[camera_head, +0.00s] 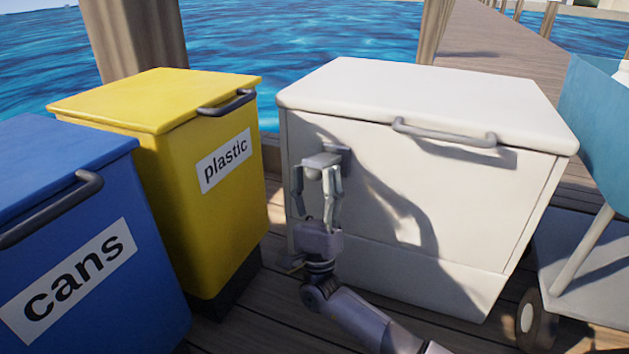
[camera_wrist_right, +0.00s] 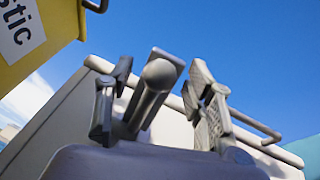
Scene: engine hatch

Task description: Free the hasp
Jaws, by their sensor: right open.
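The hasp (camera_head: 322,160) is a grey metal fitting on the upper left front of the white box (camera_head: 430,215), just below its closed lid (camera_head: 430,95). In the right wrist view the hasp (camera_wrist_right: 158,76) shows a rounded end and a bar running down toward the gripper. My right gripper (camera_head: 318,178) points up at it from below, its fingers open on either side. In the right wrist view the gripper (camera_wrist_right: 158,108) has the hasp between its fingers, with gaps visible on both sides. Whether a finger touches it, I cannot tell. My left gripper is out of view.
A grey bar handle (camera_head: 445,135) runs along the lid's front edge. A yellow plastic bin (camera_head: 215,215) and a blue cans bin (camera_head: 110,290) stand to the left. A wheeled cart (camera_head: 590,250) stands at the right. Wooden decking is open in front of the box.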

